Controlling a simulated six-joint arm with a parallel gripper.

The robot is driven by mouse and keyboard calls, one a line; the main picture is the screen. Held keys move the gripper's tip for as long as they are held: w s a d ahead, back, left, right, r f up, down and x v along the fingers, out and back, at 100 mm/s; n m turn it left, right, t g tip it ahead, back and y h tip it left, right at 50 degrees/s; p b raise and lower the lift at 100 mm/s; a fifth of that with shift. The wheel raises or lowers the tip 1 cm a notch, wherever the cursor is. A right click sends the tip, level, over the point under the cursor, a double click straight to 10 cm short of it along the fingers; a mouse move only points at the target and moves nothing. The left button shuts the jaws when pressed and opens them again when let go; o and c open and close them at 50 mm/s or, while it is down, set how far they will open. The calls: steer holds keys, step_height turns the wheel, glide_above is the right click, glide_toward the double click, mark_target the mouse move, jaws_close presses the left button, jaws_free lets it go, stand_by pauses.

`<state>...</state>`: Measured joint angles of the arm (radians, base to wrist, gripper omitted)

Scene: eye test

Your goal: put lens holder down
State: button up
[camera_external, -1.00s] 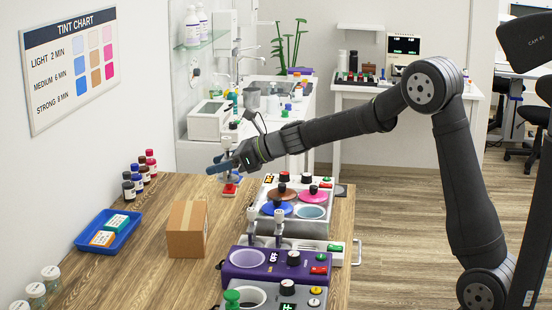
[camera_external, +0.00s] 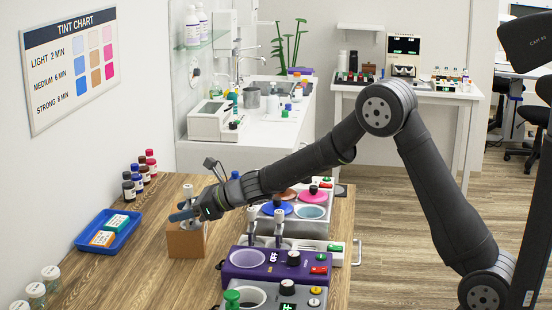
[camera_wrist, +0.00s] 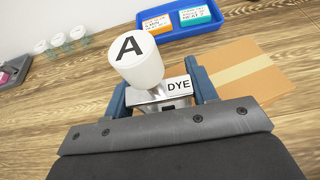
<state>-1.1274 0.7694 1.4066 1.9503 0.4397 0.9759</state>
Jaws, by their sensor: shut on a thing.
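The lens holder (camera_external: 188,192) has a white cylindrical top, marked "A" in the wrist view (camera_wrist: 138,62), and a metal part with a "DYE" label. My gripper (camera_external: 184,214) is shut on it, with a blue finger on each side in the wrist view (camera_wrist: 161,92). In the external view the holder overlaps the upper part of the cardboard box. In the wrist view it is left of the box. Its lower end is hidden, so I cannot tell whether it touches anything.
The cardboard box (camera_external: 187,243) stands on the wooden counter (camera_external: 150,285). A blue tray (camera_external: 129,232) with two small boxes lies to its left, near several dark and red bottles (camera_external: 138,182). Lidded jars (camera_external: 36,292) stand at the front left. Dye baths (camera_external: 245,262) line the right side.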

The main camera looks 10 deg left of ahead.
steer(key=shift+f, duration=0.1)
steer(key=o, duration=1)
steer(key=shift+d+r, duration=0.25)
steer(key=v, duration=1.1)
steer(key=shift+d, duration=0.25)
